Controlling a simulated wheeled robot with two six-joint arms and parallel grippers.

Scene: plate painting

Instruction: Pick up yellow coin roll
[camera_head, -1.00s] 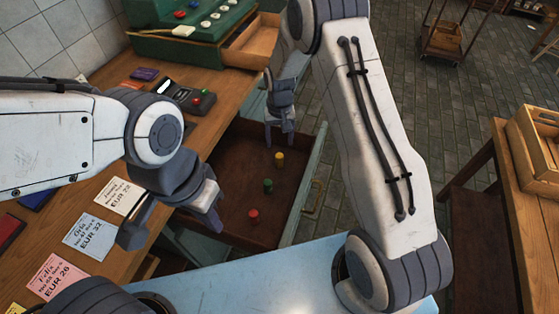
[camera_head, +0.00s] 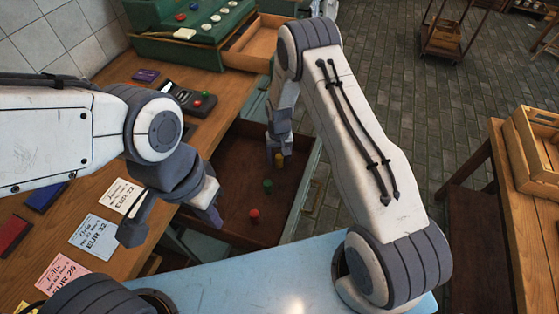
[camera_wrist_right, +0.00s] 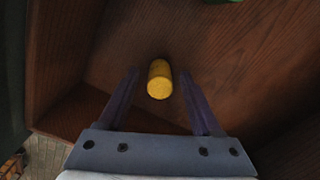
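The yellow coin roll (camera_head: 279,160) stands in the open wooden drawer (camera_head: 222,190), below the fingers of my right gripper (camera_head: 279,148). In the right wrist view the yellow coin roll (camera_wrist_right: 159,79) stands between the two spread fingers of my right gripper (camera_wrist_right: 158,88), with a gap on each side. My right gripper is open and empty. My left gripper (camera_head: 172,222) hangs over the counter's edge near the cards. Its fingers are spread apart and nothing shows between them.
A green roll (camera_head: 268,185) and a red roll (camera_head: 254,215) stand in the same drawer. Price cards (camera_head: 93,235) and a dark card terminal (camera_head: 186,98) lie on the wooden counter. A green cash register (camera_head: 192,30) stands at the back. The drawer walls enclose my right gripper.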

